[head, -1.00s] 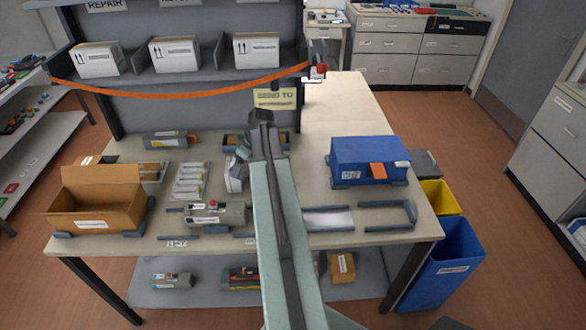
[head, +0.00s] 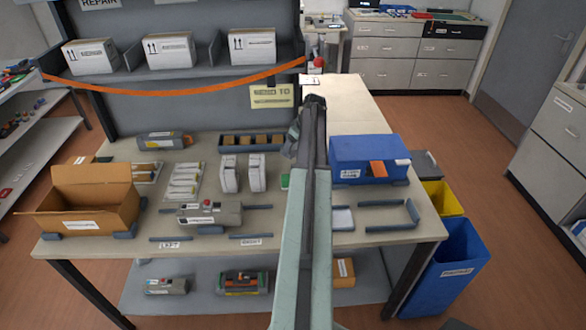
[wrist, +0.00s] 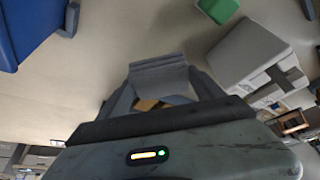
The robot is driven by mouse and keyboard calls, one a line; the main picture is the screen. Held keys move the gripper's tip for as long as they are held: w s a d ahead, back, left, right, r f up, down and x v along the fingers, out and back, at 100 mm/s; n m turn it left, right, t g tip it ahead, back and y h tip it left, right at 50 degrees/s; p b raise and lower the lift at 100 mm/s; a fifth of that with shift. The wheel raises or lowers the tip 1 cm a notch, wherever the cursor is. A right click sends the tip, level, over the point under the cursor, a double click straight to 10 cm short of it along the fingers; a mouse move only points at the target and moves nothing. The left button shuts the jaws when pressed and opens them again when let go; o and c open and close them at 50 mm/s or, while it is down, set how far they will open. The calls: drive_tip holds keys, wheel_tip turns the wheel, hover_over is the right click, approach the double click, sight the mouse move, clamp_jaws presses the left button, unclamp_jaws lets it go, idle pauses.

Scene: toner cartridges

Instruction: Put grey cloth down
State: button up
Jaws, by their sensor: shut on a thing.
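The grey cloth (wrist: 160,76) is pinched between the two fingers of my gripper (wrist: 160,92) in the wrist view. In the head view the cloth (head: 291,142) shows as a small crumpled grey piece at the left side of my arm's end, above the workbench (head: 273,222). My arm hides most of the gripper there. The gripper is between the white packs and the blue box. I cannot tell how high the cloth hangs over the bench top.
A blue box (head: 357,150) stands right of my arm, and two white packs (head: 229,175) stand left of it. A green item (wrist: 218,8) lies near the packs. A grey cartridge (head: 208,212), a cardboard box (head: 92,197) and a divided tray (head: 250,141) are further left.

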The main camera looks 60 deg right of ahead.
wheel_tip(320, 180, down, 8)
drive_tip(key=b, duration=0.6)
drive_tip(key=shift+r, duration=0.25)
drive_tip(key=shift+f, duration=0.2)
drive_tip(key=o, duration=1.2)
